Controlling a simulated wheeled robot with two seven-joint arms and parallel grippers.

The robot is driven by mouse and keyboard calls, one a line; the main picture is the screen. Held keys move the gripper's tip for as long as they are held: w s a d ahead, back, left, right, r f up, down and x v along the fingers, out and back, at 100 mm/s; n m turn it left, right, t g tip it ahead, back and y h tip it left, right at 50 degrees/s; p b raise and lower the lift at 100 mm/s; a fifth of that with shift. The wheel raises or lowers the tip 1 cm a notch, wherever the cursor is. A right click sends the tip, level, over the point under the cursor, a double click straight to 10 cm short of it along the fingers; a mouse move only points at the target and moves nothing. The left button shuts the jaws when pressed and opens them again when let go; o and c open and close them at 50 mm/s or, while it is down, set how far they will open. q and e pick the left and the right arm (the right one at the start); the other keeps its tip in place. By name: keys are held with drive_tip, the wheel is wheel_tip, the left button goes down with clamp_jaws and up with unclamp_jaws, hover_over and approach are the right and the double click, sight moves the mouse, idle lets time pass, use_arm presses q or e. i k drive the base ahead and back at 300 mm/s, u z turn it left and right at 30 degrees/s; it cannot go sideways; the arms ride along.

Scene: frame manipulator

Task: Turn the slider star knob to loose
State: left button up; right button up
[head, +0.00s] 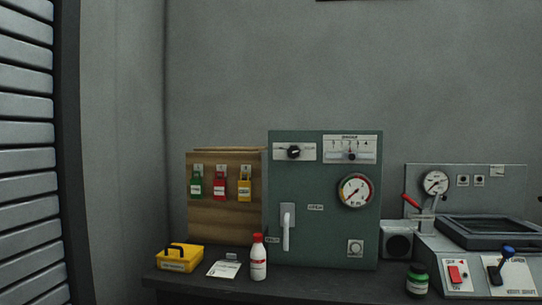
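A green control box (320,225) stands upright on the dark bench. Near its top left is a white plate with a dark knob (294,152). At its top right is a white slider plate (366,146) marked 1 to 4, with a small dark knob (351,156) near its middle. I cannot tell for sure which is the star knob, and any loose or tight marking is too small to read. Neither of my grippers is in view.
The box also carries a gauge (355,191) and a white lever handle (286,232). Padlocks hang on a wooden board (226,222). A grey machine (445,255) stands right.

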sight(294, 151)
drive_tip(key=u, duration=0.2)
drive_tip(key=k, duration=0.35)
drive_tip(key=u, duration=0.55)
drive_tip(key=i, duration=0.85)
drive_tip(key=z, duration=0.65)
